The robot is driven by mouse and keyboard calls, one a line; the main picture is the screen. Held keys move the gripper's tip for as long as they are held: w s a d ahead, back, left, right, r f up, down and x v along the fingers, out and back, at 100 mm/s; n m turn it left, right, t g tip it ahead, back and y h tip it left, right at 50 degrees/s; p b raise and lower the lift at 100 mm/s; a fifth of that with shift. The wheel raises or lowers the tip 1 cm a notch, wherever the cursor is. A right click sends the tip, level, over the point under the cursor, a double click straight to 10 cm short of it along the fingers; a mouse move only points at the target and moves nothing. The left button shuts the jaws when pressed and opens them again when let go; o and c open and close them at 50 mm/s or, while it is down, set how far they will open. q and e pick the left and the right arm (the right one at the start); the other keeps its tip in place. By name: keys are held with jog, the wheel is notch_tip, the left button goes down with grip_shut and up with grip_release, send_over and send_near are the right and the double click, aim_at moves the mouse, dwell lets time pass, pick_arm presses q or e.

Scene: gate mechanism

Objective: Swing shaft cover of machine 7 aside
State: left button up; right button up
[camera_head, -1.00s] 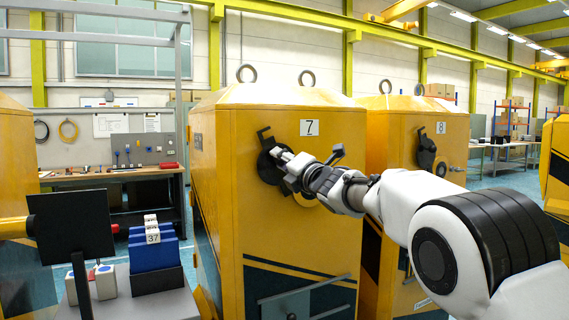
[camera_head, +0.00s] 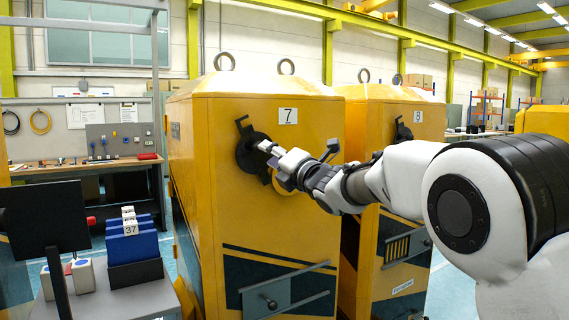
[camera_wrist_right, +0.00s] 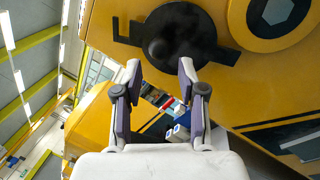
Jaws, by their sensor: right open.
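Machine 7 is a yellow cabinet (camera_head: 290,190) with a "7" label on its front. Its shaft cover (camera_head: 246,150) is a black round plate with a bracket arm, on the upper front. In the right wrist view the cover (camera_wrist_right: 212,38) shows with a round dark knob (camera_wrist_right: 165,50) at its middle. A round yellow ring with a metal hex centre (camera_wrist_right: 278,10) lies beside the cover, uncovered. My right gripper (camera_head: 268,150) is in front of the cover. In the right wrist view it (camera_wrist_right: 158,75) is open and empty, its fingertips just short of the knob. My left gripper is out of view.
Machine 8 (camera_head: 395,190) stands close on the right. A slide plate with a handle (camera_head: 285,292) is low on machine 7's front. A dark screen (camera_head: 45,217) and a blue holder with numbered cards (camera_head: 133,246) stand at the lower left. A workbench (camera_head: 85,167) is behind.

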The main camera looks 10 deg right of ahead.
jog(key=v, duration=0.6)
jog(key=shift+s, duration=0.2)
jog(key=shift+d+f, duration=0.1)
